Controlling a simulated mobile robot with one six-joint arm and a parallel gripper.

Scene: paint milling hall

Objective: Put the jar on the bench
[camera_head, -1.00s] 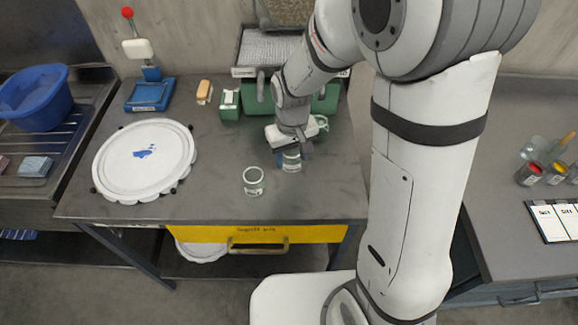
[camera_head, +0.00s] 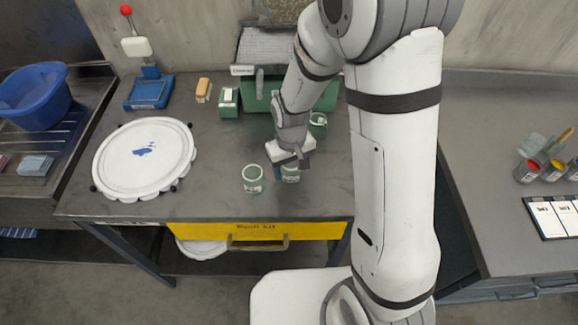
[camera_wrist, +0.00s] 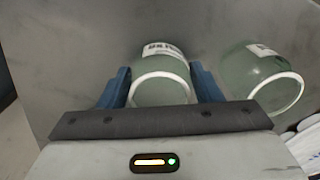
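A pale green glass jar (camera_head: 290,174) with a white rim and a label stands upright under my gripper (camera_head: 291,160), low over the grey bench (camera_head: 215,190). In the wrist view the jar (camera_wrist: 160,80) sits between the two blue fingers (camera_wrist: 160,88), which appear to press on its sides. I cannot tell for sure whether its base touches the bench. A second, similar jar (camera_head: 252,180) stands on the bench just left of it. That one shows at the right in the wrist view (camera_wrist: 262,75).
A green jar (camera_head: 318,125) stands behind my gripper. A white round lid-like disc (camera_head: 145,160) lies at the left of the bench. The front right of the bench is clear.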

